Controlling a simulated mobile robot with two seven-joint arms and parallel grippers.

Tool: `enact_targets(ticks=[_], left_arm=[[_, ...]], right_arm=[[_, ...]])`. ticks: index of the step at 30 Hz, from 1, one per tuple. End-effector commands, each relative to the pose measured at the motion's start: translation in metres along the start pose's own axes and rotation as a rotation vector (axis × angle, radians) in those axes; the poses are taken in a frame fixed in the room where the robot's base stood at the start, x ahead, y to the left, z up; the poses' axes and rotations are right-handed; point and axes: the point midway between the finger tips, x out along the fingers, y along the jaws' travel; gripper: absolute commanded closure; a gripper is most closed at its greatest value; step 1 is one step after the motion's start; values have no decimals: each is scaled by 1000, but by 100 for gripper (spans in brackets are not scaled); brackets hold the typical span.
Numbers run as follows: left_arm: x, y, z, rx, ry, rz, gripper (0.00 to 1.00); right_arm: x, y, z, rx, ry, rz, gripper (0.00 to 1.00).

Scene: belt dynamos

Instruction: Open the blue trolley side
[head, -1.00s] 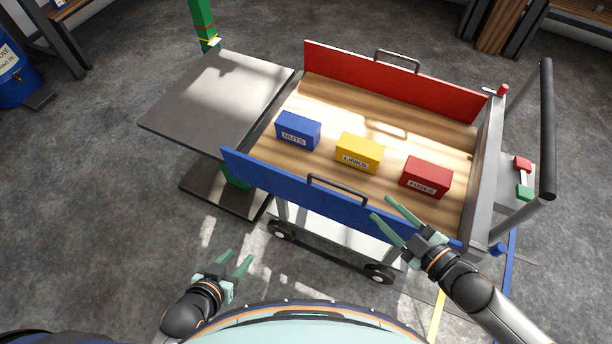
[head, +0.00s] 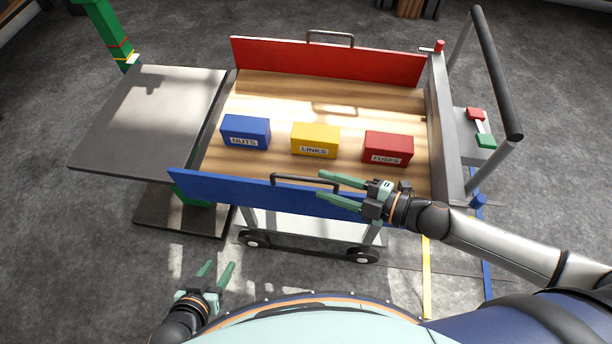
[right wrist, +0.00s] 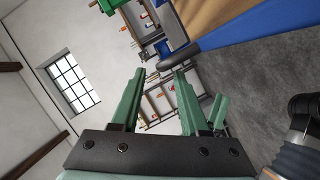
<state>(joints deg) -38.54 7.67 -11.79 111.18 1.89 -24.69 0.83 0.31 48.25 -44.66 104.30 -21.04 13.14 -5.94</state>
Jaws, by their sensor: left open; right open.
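The blue trolley side (head: 232,188) stands upright along the near edge of the trolley, with a dark bar handle (head: 305,181) on it. My right gripper (head: 320,188) is open and empty at the right end of that handle, its fingers pointing left. I cannot tell whether it touches the handle. The right wrist view shows its open fingers (right wrist: 158,100) with nothing between them, and part of the blue side (right wrist: 245,30) at the top right. My left gripper (head: 217,272) is open and empty, low over the floor in front of the trolley.
On the wooden trolley bed are a blue NUTS box (head: 245,132), a yellow LINKS box (head: 315,140) and a red FUSES box (head: 388,148). The red side (head: 330,62) stands at the back. A grey lift table (head: 150,115) adjoins the left end. A push bar (head: 497,75) rises at right.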

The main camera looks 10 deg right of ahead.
Motion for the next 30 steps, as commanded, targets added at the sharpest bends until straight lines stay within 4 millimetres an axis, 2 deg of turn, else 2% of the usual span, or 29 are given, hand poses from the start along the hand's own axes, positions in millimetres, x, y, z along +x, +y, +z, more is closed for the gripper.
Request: enact_targets(ticks=[3, 9, 15, 22, 30], left_arm=[[0, -2, -1, 0, 2, -3, 50], [1, -4, -1, 1, 4, -7, 50], [1, -4, -2, 1, 6, -8, 50], [1, -4, -2, 2, 6, -8, 50], [1, -4, -2, 2, 5, -7, 50]], right_arm=[[22, 2, 0, -1, 2, 4, 55], [48, 1, 0, 0, 0, 2, 55], [57, 0, 0, 0, 0, 0, 55], [57, 0, 0, 0, -1, 0, 55], [57, 0, 0, 0, -1, 0, 86]])
